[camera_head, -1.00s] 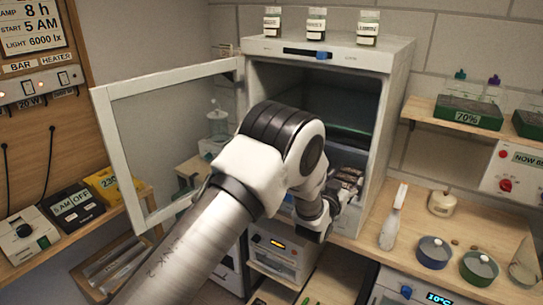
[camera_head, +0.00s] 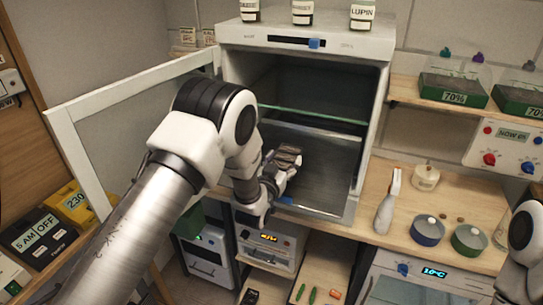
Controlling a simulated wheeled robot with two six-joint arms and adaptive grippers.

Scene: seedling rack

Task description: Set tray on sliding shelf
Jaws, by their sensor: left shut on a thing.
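My left gripper (camera_head: 284,166) is in front of the lower part of the open cabinet's opening. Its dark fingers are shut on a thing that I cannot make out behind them. A dark grey flat shelf (camera_head: 330,165) lies low in the cabinet, beside and behind the gripper. A clear shelf edge with a green tint (camera_head: 315,115) runs above it. A green tray-like piece (camera_head: 217,213) shows partly below my left arm; the arm hides the rest. Part of my right arm shows at the right edge; its gripper is out of view.
The cabinet's glazed door (camera_head: 120,115) stands open on the left behind my left arm. A white spray bottle (camera_head: 388,203) and lidded pots (camera_head: 427,229) stand on the bench at the right. Green trays with clear lids (camera_head: 453,91) sit on the upper right shelf.

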